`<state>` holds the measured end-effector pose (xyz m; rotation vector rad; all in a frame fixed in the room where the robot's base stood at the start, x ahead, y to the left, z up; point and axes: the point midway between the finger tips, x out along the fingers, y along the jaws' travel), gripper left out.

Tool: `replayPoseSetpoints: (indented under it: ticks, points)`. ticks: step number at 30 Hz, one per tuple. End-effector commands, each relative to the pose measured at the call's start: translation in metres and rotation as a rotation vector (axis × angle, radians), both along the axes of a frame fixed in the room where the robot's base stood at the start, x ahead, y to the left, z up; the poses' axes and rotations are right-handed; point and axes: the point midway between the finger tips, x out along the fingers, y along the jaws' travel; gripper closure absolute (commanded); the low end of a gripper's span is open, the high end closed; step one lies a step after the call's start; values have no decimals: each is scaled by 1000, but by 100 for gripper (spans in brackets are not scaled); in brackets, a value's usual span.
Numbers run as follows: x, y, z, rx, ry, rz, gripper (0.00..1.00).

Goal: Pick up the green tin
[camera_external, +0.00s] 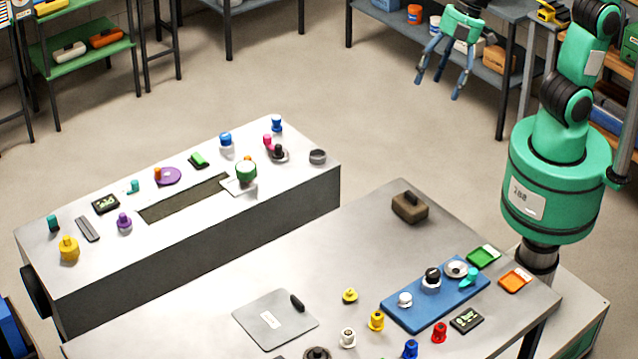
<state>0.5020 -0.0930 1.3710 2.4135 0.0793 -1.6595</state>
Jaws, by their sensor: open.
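A green round tin-like object (246,171) stands on the far long bench (190,205), by a pale plate at the right end of a dark slot. I take it to be the green tin; its label is too small to read. My gripper (438,88) hangs at the upper right with its blue-grey fingers spread, open and empty. It is high up and well to the right of the green object, apart from it.
Small knobs and parts stand around the green object, including a blue-topped one (225,142) and a grey ring (318,156). The near table (370,235) holds a brown block (409,207), a blue board (410,315) and several coloured pieces. Floor shows between bench and shelves.

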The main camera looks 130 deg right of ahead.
Motion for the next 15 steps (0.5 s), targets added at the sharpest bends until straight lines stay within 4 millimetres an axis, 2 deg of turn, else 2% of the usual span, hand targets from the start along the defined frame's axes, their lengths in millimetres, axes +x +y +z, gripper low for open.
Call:
replayPoseSetpoints:
  ticks: [3,8,15]
  points:
    - [26,-20,2,-15,22,19,28]
    - [58,-48,0,-35,48,51,28]
    - [104,-95,-11,-61,90,101,28]
